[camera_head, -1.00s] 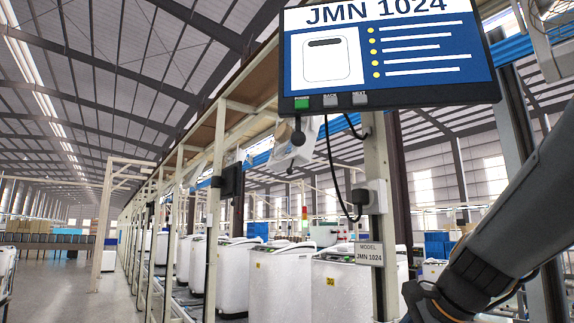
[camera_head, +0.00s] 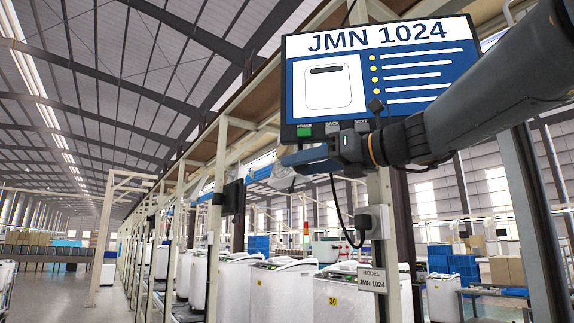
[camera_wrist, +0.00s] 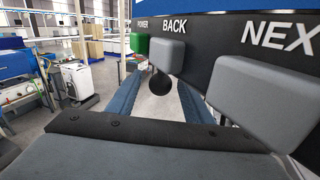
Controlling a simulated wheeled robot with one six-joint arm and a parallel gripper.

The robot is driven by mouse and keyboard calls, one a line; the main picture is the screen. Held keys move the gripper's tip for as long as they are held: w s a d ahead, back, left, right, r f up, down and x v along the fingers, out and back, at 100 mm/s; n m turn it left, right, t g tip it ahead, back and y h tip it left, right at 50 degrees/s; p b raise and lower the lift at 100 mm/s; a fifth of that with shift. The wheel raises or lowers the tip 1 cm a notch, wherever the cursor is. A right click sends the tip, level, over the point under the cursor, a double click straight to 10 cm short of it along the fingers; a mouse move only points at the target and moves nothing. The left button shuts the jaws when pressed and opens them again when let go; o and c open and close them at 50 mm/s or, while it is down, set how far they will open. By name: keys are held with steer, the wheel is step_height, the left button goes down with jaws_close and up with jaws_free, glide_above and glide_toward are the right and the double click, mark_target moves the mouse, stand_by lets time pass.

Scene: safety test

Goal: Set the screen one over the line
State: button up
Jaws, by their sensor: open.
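My gripper (camera_head: 290,160) is just below these buttons. In the wrist view, its blue fingers (camera_wrist: 158,95) are apart, with nothing held. There the green POWER button (camera_wrist: 140,43), BACK button (camera_wrist: 167,55) and NEXT button (camera_wrist: 252,92) show large. Whether a finger touches a button, I cannot tell.
A dark round knob (camera_wrist: 159,82) shows between my fingers. A black cable (camera_head: 338,210) runs down to a white box (camera_head: 372,221) on the post. A plate below reads "MODEL JMN 1024" (camera_head: 371,281). White washers (camera_head: 283,290) line up below. The left aisle is open.

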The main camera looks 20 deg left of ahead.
steer(key=p+x, duration=0.1)
steer(key=x, duration=0.3)
steer(key=shift+w+a, duration=0.1)
steer(key=shift+a, duration=0.25)
jaws_close()
